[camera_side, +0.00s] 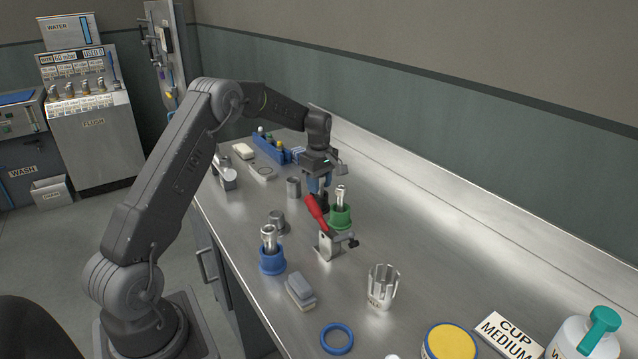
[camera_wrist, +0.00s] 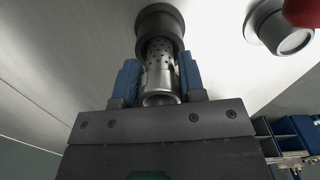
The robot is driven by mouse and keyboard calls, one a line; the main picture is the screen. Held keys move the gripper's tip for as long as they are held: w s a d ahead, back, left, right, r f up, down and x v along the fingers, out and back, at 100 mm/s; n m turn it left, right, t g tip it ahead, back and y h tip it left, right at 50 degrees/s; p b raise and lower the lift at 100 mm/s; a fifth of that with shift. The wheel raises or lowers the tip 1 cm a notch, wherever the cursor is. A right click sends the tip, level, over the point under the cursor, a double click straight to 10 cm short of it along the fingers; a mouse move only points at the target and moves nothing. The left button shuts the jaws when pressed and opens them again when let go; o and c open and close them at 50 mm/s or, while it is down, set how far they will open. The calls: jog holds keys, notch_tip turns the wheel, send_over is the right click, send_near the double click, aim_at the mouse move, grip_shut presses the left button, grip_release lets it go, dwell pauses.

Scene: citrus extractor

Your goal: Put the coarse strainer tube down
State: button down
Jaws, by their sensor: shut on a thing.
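The coarse strainer tube (camera_wrist: 160,78) is a shiny metal tube with round holes, seen in the wrist view. My gripper (camera_wrist: 160,68) is shut on it with two blue fingers, one on each side. The tube's far end meets a dark round holder (camera_wrist: 158,22), apparently inside its mouth; how deep it sits cannot be told. In the side view my gripper (camera_side: 319,182) is low over the bench, fingers pointing down, just behind the red-handled clamp. The dark holder (camera_side: 321,201) shows partly below the fingers. The tube is mostly hidden there.
A green holder (camera_side: 341,218) with a metal tube stands close to the right of my gripper. The red handle (camera_side: 316,212) rises close in front. A blue holder (camera_side: 272,263) with a tube, a grey block (camera_side: 300,291) and a fluted cup (camera_side: 382,286) stand nearer.

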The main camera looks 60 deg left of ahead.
jog(key=c, duration=0.7)
grip_release()
jog(key=shift+f, duration=0.1)
